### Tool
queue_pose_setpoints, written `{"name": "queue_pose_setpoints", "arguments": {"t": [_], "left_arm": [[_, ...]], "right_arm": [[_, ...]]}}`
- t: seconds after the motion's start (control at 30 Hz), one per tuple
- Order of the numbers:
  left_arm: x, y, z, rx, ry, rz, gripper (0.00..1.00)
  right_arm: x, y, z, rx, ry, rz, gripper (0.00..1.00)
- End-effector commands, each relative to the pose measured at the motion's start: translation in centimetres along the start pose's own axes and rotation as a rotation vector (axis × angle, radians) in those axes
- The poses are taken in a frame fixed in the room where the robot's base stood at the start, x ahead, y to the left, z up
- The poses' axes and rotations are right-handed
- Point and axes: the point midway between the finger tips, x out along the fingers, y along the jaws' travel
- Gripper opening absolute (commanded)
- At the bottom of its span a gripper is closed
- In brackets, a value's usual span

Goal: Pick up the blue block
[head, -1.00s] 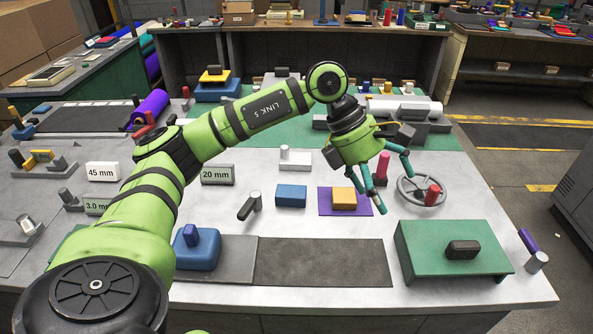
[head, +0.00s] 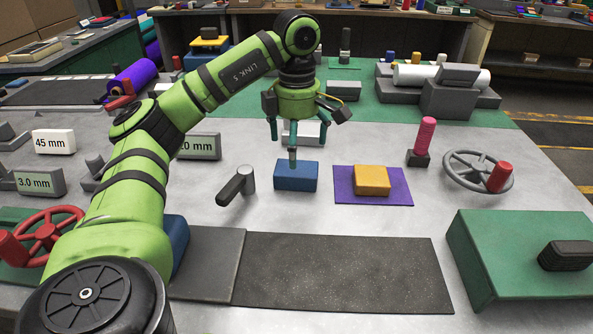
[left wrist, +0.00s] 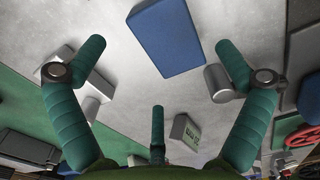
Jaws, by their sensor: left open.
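The blue block (head: 296,177) lies flat on the light grey table in the head view, left of the yellow block (head: 371,180) on its purple mat. It also shows in the left wrist view (left wrist: 166,38) at the top middle, beyond the spread fingers. My left gripper (head: 296,140) points down over the blue block, with one finger in front of its far part in the head view. In the left wrist view the teal fingers (left wrist: 158,85) are wide apart with nothing between them. My right gripper is not in view.
A pink cylinder (head: 425,135) and a grey handwheel (head: 478,170) are to the right. A green box (head: 485,262) stands front right. A dark mat (head: 340,272) lies in front.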

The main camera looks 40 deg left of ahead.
Motion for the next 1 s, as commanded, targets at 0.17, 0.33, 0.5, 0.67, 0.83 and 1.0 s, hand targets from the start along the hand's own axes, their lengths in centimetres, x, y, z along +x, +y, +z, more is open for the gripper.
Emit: {"name": "queue_pose_setpoints", "arguments": {"t": [0.17, 0.33, 0.5, 0.67, 0.83, 1.0], "left_arm": [[2.5, -0.3, 0.0, 0.0, 0.003, -0.002, 1.0], [4.6, -0.3, 0.0, 0.0, 0.001, -0.001, 1.0], [5.0, -0.3, 0.1, 0.0, -0.002, 0.001, 1.0], [5.0, -0.3, 0.1, 0.0, -0.001, 0.0, 0.84], [5.0, -0.3, 0.1, 0.0, -0.001, 0.0, 0.36], [4.9, -0.3, 0.1, 0.0, -0.004, 0.001, 0.36]], "right_arm": [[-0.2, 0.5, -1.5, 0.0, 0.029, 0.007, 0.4], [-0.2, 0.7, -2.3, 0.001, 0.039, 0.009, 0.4], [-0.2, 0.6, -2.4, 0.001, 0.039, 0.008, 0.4], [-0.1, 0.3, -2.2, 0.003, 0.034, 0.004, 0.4], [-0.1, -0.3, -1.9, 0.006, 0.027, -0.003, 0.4], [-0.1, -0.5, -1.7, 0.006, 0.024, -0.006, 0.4]]}}
